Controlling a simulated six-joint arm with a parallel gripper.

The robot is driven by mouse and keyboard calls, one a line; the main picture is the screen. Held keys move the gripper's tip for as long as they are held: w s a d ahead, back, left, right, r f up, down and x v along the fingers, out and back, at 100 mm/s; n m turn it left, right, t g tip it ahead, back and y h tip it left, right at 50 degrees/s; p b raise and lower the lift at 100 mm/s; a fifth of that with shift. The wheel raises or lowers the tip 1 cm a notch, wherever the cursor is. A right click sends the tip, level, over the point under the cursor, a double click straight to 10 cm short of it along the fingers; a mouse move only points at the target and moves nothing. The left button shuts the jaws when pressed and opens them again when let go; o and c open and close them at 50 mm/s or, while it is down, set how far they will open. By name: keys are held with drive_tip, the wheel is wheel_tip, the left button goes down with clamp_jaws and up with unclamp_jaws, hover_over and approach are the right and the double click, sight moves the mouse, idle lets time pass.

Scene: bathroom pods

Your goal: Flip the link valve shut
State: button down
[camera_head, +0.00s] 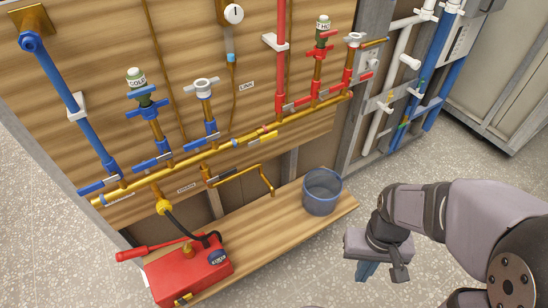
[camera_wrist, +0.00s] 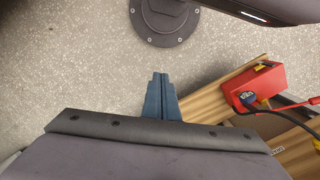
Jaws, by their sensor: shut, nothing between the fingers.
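My gripper (camera_head: 367,271) is low at the right, over the floor, well apart from the valve. In the wrist view its blue fingers (camera_wrist: 161,80) are together and empty. The link valve does not show in the wrist view.
A red pump box (camera_head: 190,270) with hose stands at the shelf's left end; it also shows in the wrist view (camera_wrist: 255,85). A grey bucket (camera_head: 322,192) stands at the shelf's right end. Blue and red valves flank the link valve. A brass drain pipe (camera_head: 240,176) sticks out below.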

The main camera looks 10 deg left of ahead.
wheel_tip(320, 180, down, 9)
drive_tip(key=a+b, duration=0.3)
drive_tip(key=b, duration=0.3)
drive_tip(key=w+a+f+m+y+b, duration=0.3)
drive_tip(key=a+f+m+b, duration=0.1)
drive_tip(key=a, duration=0.3)
drive_tip(key=w+a+f+m+y+b, duration=0.3)
drive_tip(key=w+a+m+y+b, duration=0.15)
drive_tip(key=a, duration=0.35)
drive_tip(key=w+a+r+m+t+y, duration=0.3)
drive_tip(key=w+a+r+m+t, duration=0.25)
drive_tip(key=w+m, duration=0.35)
drive_tip(key=w+d+r+m+t, duration=0.1)
drive_tip(key=w+r+m+t, duration=0.4)
drive_tip(key=w+r+m, duration=0.3)
drive_tip(key=w+m, duration=0.2)
drive_tip(key=w, duration=0.2)
drive_tip(key=shift+d+t, duration=0.2)
drive_tip(key=shift+t, duration=0.15)
drive_tip(key=shift+w+r+m, duration=0.1)
drive_tip(key=shift+w+m, duration=0.05)
drive_tip(key=shift+m, duration=0.1)
